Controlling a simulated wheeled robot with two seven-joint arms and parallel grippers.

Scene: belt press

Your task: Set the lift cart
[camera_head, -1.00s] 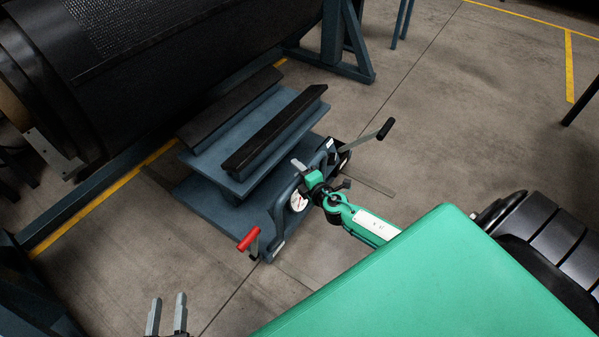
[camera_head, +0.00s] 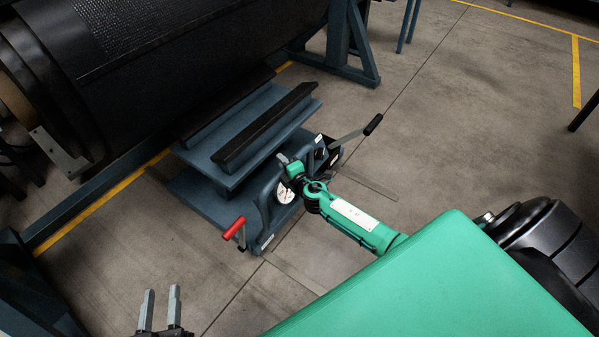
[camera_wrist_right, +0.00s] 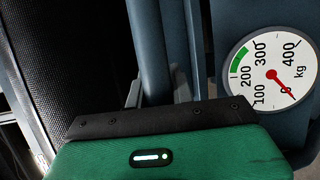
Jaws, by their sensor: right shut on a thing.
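The blue-grey lift cart (camera_head: 216,209) stands on the floor beside the big black roll (camera_head: 150,50), its far part close under the roll's side. Two black-topped sloped supports (camera_head: 262,128) lie on its raised plate. At its near end are a push frame, a red-handled lever (camera_head: 234,228), a black-gripped lever (camera_head: 372,125) and a dial (camera_head: 285,192). In the right wrist view the dial's red needle (camera_wrist_right: 281,86) points near 0 kg; its green band is around 200. My right gripper (camera_head: 285,161) is shut on the cart's push bar (camera_wrist_right: 151,50). My left gripper (camera_head: 160,308) is open and empty, away from the cart.
A blue stand (camera_head: 345,50) carries the roll at the back. Concrete floor right of the cart is clear.

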